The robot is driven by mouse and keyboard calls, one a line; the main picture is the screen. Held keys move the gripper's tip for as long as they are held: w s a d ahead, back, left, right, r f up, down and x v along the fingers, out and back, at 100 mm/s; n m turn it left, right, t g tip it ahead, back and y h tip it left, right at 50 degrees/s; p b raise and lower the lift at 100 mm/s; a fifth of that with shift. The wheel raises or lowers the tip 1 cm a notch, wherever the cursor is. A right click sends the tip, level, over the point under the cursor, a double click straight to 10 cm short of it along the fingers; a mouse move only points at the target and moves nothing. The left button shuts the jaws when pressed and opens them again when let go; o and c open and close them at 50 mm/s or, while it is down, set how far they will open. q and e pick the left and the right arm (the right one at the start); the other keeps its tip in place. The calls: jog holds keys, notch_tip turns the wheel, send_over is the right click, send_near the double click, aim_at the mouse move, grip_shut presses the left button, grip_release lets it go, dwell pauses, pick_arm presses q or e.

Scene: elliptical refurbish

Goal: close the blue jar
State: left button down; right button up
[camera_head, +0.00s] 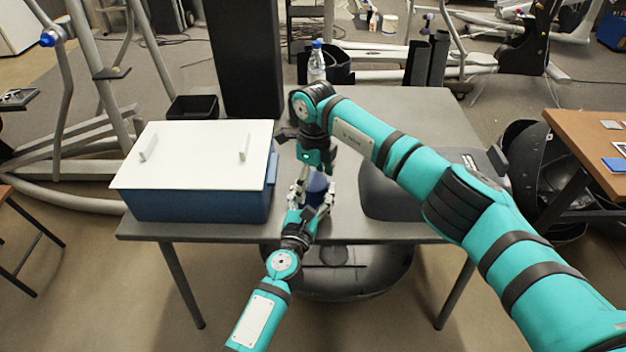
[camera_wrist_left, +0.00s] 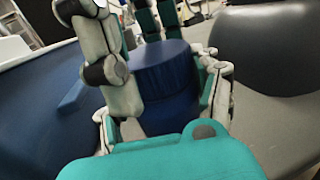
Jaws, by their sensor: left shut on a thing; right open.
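The blue jar (camera_head: 317,186) stands near the front edge of the grey table, partly hidden by my grippers. In the left wrist view, a wider round blue top that looks like its lid (camera_wrist_left: 165,66) sits over the narrower jar body (camera_wrist_left: 170,116). I cannot tell whether it is screwed tight. My left gripper (camera_head: 309,205) is shut on the jar body, with its fingers on both sides (camera_wrist_left: 168,98). My right gripper (camera_head: 318,172) is open and points down over the jar's top. Its fingertips partly show behind the lid; contact is unclear.
A blue box with a white lid (camera_head: 195,155) stands close on the left of the grey table (camera_head: 400,110). A dark rounded case (camera_head: 390,190) is close on the right. A water bottle (camera_head: 317,62) stands at the back.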

pick_arm(q)
jog(key=shift+r, duration=0.1)
pick_arm(e)
jog(key=shift+s+r, duration=0.1)
jog(key=shift+r, duration=2.2)
jog(key=shift+c, duration=0.2)
jog(key=shift+r, duration=0.3)
notch_tip(320, 180, up, 3)
jog(key=shift+f+n, duration=0.1)
jog(key=shift+n, duration=0.8)
jog(key=shift+f, duration=4)
